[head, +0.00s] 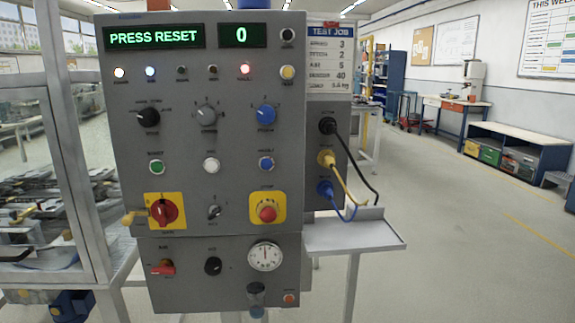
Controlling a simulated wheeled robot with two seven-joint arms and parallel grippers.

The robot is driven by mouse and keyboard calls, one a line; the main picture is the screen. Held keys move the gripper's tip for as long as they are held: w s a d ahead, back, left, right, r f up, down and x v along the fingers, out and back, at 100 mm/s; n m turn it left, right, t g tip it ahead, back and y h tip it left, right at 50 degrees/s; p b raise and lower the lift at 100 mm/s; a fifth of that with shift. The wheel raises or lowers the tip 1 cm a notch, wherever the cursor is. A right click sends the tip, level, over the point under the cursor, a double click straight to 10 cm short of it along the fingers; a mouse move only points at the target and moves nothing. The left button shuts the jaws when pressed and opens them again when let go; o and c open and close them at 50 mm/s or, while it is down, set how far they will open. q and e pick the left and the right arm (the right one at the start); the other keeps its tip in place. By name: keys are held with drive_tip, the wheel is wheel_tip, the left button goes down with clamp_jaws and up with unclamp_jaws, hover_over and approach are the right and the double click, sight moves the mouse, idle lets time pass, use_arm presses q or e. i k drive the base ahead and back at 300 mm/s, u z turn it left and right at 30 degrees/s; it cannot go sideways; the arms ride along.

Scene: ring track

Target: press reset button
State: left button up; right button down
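A grey control panel (225,120) stands upright in front of me. Its green display (154,37) reads "PRESS RESET", and a smaller display (241,35) reads "0". A row of round push buttons crosses the middle: green (156,167), white (211,165) and blue (266,163). Their labels are too small to read surely, so I cannot tell which is marked reset. A red mushroom button (267,214) sits on a yellow plate below the blue button. Neither of my grippers is in view.
A red rotary switch (164,211) on yellow, several knobs and a gauge (265,256) share the panel. Cables (352,185) plug into its right side above a grey shelf (355,236). A framed enclosure (50,150) stands left. Floor at right is clear.

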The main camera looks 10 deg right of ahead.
sight(266, 164)
drive_tip(key=z, duration=0.45)
drive_tip(key=i, duration=0.35)
drive_tip(key=u, duration=1.35)
